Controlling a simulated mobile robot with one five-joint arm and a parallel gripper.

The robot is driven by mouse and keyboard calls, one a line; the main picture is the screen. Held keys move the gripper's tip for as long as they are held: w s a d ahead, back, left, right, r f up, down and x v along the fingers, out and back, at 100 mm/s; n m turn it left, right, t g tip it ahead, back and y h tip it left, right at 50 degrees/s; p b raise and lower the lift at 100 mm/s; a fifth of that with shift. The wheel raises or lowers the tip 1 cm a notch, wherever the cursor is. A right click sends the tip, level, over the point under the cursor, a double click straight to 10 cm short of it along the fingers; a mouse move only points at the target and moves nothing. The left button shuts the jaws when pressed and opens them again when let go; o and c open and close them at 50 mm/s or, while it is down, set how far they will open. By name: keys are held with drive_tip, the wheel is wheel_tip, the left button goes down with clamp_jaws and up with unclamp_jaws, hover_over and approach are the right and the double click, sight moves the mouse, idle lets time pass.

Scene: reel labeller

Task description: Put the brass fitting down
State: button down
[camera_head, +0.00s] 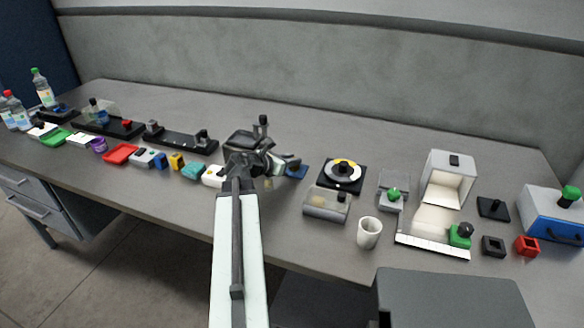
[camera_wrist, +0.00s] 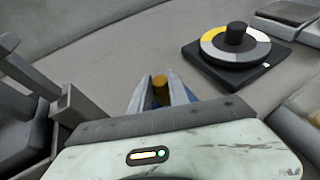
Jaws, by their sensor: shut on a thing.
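My gripper (camera_wrist: 161,98) is shut on the brass fitting (camera_wrist: 160,88), a small golden-brown piece showing between the fingertips in the wrist view. In the head view my gripper (camera_head: 283,165) is over the middle of the grey bench, left of the turntable reel, and the fitting is too small to make out there. I cannot tell whether the fitting touches the bench top.
A black-based reel with a yellow and white ring (camera_head: 343,172) stands right of my gripper; it also shows in the wrist view (camera_wrist: 235,48). A clear-lidded box (camera_head: 326,205) and a white cup (camera_head: 369,233) stand nearer the front edge. A dark stand (camera_head: 243,140) is close behind-left.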

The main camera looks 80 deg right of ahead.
drive_tip(key=c, duration=1.7)
unclamp_jaws()
drive_tip(key=shift+f, duration=0.15)
drive_tip(key=o, duration=0.4)
drive_tip(key=shift+o, duration=0.2)
